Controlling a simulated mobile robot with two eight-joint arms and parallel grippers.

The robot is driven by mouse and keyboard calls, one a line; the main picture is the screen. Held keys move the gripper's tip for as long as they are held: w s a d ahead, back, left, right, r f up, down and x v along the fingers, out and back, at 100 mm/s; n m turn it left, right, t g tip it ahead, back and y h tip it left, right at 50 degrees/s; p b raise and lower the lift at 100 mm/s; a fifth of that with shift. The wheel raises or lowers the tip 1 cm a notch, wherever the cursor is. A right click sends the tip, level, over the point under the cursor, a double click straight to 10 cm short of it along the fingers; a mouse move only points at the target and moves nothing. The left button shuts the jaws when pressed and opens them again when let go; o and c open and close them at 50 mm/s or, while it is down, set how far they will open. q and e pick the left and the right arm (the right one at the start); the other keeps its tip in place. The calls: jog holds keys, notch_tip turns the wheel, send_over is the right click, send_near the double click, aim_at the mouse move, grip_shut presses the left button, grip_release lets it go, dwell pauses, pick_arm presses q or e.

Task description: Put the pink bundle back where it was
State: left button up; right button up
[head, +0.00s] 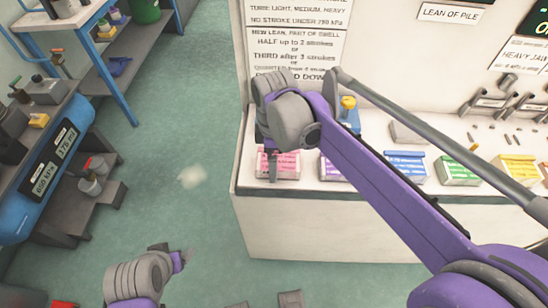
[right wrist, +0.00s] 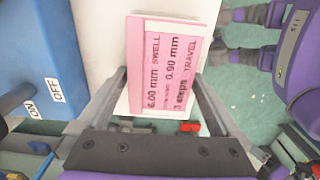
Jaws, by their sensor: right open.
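The pink bundle (head: 283,168) sits on the white counter (head: 330,222) at its front left corner, at the left end of a row of coloured bundles. In the right wrist view the pink bundle (right wrist: 170,60), with printed figures on it, lies between my right fingers. My right gripper (right wrist: 161,88) is open, with one finger on each side of the bundle; I cannot tell whether they touch it. In the head view my right gripper (head: 272,160) is partly hidden by its own wrist. My left gripper (head: 182,257) hangs over the floor at the bottom left, its jaws unclear.
Purple, blue, green and yellow bundles (head: 458,169) continue the row to the right. A blue device with a yellow top (head: 348,110) stands behind the bundles. A blue tank (head: 50,165) and a blue-framed bench (head: 110,75) are at the left. The green floor between is clear.

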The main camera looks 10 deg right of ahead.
jog(key=shift+r, duration=0.25)
notch_tip(320, 180, up, 12)
jog(key=p, duration=0.1)
jog(key=shift+s+f, duration=0.1)
dwell(0.4)
jog(key=s+d+f+m+t+p, duration=0.2)
jog(key=s+d+f+m, duration=0.1)
jog(key=s+f+m, duration=0.3)
jog(key=s+d+f+m+t+p, duration=0.2)
jog(key=s+d+f+m+t, duration=0.1)
jog(key=s+f+m, duration=0.4)
jog(key=shift+s+d+f+m, duration=0.3)
jog(key=shift+d+m, duration=0.3)
jog(key=shift+d, duration=0.2)
